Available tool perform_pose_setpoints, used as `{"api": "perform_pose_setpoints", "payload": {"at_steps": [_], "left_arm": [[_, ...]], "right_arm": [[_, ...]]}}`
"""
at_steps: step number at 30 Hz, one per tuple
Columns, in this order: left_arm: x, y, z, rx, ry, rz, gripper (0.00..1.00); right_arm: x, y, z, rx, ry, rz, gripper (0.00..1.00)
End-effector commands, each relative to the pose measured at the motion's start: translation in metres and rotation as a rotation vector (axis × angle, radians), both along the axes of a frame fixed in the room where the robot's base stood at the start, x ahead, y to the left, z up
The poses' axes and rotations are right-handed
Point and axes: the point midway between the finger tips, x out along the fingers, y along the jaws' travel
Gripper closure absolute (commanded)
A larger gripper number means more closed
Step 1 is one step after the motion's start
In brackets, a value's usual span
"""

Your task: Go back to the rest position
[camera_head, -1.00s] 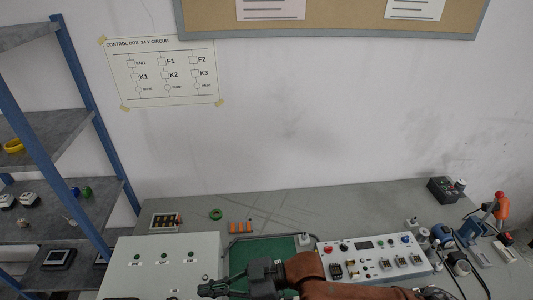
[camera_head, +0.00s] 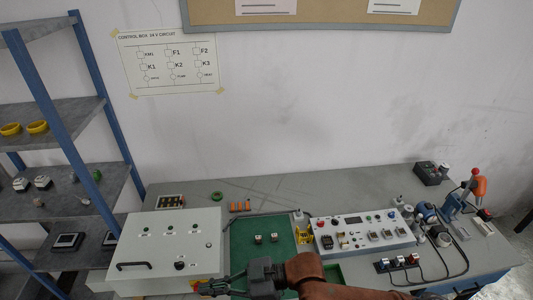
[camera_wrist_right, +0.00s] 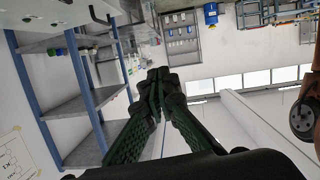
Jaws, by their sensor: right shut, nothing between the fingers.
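My right gripper (camera_head: 222,284) is over the front edge of the bench, in front of the white control box (camera_head: 165,248) and the green mat (camera_head: 245,232). Its brown arm comes in from the lower right. In the right wrist view the fingers (camera_wrist_right: 158,80) meet at their tips, shut with nothing between them. That camera looks out across the room past the shelves, not down at the bench. My left gripper is in neither view.
A white panel (camera_head: 362,246) with switches and a display stands right of the mat. Tools and cables crowd the bench's right end. A blue-framed shelf (camera_head: 88,150) stands at the left. The back of the bench (camera_head: 320,190) is mostly clear.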

Motion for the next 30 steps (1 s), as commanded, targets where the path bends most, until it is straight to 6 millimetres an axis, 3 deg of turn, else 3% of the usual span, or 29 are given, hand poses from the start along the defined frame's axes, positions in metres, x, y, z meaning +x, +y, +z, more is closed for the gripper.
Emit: {"api": "perform_pose_setpoints", "payload": {"at_steps": [11,17,20,24,27,30], "left_arm": [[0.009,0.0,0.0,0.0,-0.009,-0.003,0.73],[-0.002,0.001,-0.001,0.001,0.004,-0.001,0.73],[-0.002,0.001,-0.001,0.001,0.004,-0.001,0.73],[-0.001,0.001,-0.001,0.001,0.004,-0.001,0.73],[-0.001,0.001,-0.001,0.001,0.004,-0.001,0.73],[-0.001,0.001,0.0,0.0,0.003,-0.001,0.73]], "right_arm": [[0.023,-0.018,-0.018,-0.008,0.003,-0.133,1.0],[0.051,-0.051,-0.044,-0.041,0.031,-0.303,1.0],[0.072,-0.089,-0.07,-0.084,0.071,-0.454,1.0],[0.092,-0.167,-0.125,-0.19,0.169,-0.711,1.0],[0.089,-0.227,-0.166,-0.281,0.253,-0.881,1.0],[0.072,-0.287,-0.206,-0.379,0.345,-1.039,1.0]]}}
